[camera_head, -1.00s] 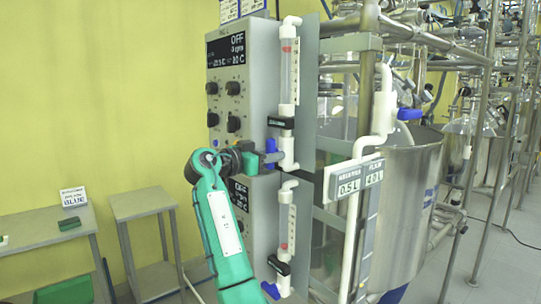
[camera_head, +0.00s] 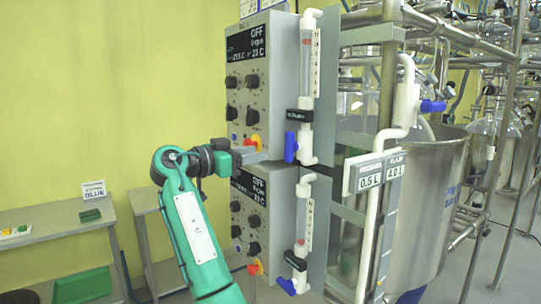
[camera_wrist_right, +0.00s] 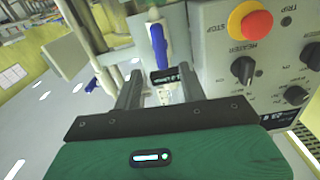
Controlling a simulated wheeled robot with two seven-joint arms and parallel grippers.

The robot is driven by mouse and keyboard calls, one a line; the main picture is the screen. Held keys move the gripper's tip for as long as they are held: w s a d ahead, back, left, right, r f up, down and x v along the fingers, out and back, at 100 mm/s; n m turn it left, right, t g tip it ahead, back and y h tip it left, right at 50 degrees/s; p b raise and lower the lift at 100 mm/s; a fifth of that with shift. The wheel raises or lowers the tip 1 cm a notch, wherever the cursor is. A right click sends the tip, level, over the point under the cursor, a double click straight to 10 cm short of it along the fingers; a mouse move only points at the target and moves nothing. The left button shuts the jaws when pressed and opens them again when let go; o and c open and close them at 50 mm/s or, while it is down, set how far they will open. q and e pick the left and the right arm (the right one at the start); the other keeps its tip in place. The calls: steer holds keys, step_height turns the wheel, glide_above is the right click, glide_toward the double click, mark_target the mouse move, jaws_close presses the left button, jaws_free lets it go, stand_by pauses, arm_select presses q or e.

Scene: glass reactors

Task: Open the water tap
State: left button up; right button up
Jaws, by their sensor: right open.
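A blue tap handle (camera_head: 291,147) hangs upright below a black label (camera_head: 299,115) on the white pipe under the upper flow tube. The label is too small to read surely. My right gripper (camera_head: 262,155) is just left of this handle, in front of the control panel, apart from it. In the right wrist view the open jaws (camera_wrist_right: 160,88) point towards a blue handle (camera_wrist_right: 157,43), which shows beyond and between the fingertips, with nothing held. A second blue handle (camera_head: 287,286) sits tilted on the lower flow tube. My left gripper is not in view.
The grey control box (camera_head: 262,80) with knobs stands behind my gripper; a red stop button (camera_wrist_right: 251,22) is close on the right in the wrist view. A steel vessel (camera_head: 430,190) and pipes fill the right. Low tables (camera_head: 60,240) stand at left.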

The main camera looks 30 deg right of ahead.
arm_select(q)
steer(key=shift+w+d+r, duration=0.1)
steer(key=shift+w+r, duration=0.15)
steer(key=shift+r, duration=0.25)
arm_select(e)
steer(key=shift+s+a, duration=0.1)
steer(key=shift+a, duration=1.1)
